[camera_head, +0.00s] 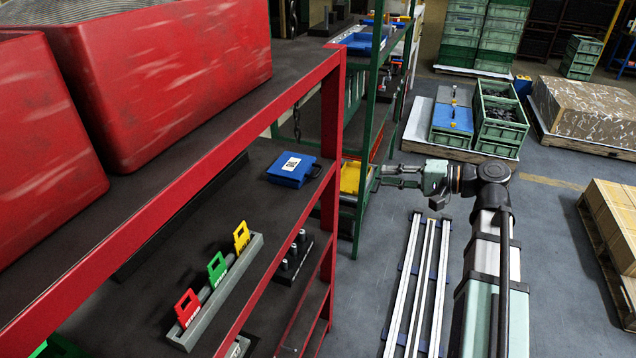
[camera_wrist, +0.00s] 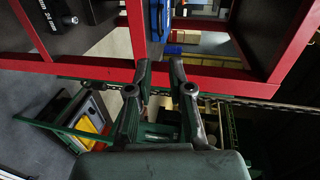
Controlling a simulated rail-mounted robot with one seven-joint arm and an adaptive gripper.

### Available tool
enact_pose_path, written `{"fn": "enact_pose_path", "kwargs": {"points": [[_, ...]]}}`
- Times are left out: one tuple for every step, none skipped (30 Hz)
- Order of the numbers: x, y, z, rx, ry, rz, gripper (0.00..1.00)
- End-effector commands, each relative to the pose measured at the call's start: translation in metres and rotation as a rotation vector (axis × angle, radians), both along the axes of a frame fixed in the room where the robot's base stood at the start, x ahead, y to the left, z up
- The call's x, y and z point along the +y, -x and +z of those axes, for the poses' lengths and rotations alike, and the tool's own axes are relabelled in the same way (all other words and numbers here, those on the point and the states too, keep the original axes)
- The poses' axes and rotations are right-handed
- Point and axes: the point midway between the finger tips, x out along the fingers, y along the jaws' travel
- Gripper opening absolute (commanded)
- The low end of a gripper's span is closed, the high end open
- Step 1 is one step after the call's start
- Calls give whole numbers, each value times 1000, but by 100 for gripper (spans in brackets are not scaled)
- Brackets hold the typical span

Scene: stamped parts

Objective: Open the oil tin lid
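I cannot identify an oil tin or its lid for certain in either view. A flat blue box (camera_head: 292,168) with a white label and a dark handle lies on the middle shelf of the red rack; I cannot tell if it is the tin. A blue object, likely the same box, shows at the top of the wrist view (camera_wrist: 159,18). My gripper (camera_head: 385,178) reaches left, to the right of the rack and apart from the box. In the wrist view, my gripper (camera_wrist: 159,76) has its fingers apart with nothing between them.
The red rack (camera_head: 330,150) has upright posts and shelf edges between my gripper and the box. A holder (camera_head: 222,290) with red, green and yellow tags stands on the shelf. Red bins (camera_head: 170,70) fill the top shelf. A green rack (camera_head: 366,130) stands close behind my gripper.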

Motion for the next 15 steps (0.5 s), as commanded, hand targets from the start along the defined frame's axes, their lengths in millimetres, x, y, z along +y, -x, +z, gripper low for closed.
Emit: {"fn": "enact_pose_path", "kwargs": {"points": [[3, 1, 1, 8, -8, 9, 20], [5, 1, 0, 14, -7, 11, 20], [7, 0, 0, 17, -7, 10, 20], [10, -1, -1, 17, -7, 9, 20], [13, -2, -2, 17, -7, 9, 20], [18, -3, -3, 17, -7, 9, 20], [22, -4, -3, 17, -7, 11, 20], [26, -5, -4, 17, -7, 11, 20], [33, -7, -6, 17, -7, 10, 20], [38, -9, -7, 17, -7, 11, 20], [44, -11, -8, 17, -7, 11, 20], [51, -13, -9, 17, -6, 10, 20], [57, -15, -10, 17, -5, 11, 20], [62, -17, -11, 17, -6, 10, 20], [69, -20, -13, 17, -6, 10, 20]]}}
